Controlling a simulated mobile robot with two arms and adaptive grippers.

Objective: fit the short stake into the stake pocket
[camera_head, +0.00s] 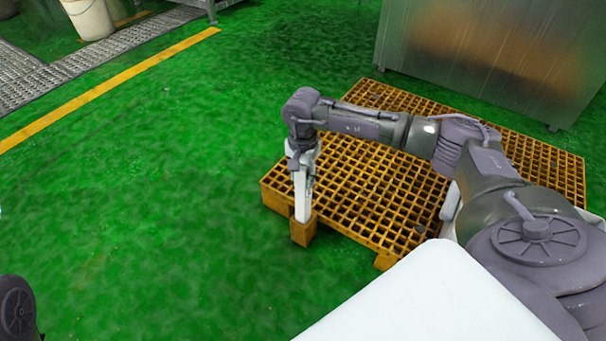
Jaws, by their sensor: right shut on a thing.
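My right gripper (303,172) points down at the near left corner of an orange grated platform (365,222). It is shut on the short stake (302,205), a white upright bar. The stake's lower end meets the top of the stake pocket (303,233), a small orange block on the platform's near edge. I cannot tell whether the stake's end is inside the pocket or only in front of or on its rim. My left gripper is not in view.
A large metal cabinet (490,60) stands behind the platform. A white bucket (90,17) stands at the far upper left beside metal floor grating (65,68) and a yellow floor line (110,88). The green floor (150,220) left of the platform is clear.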

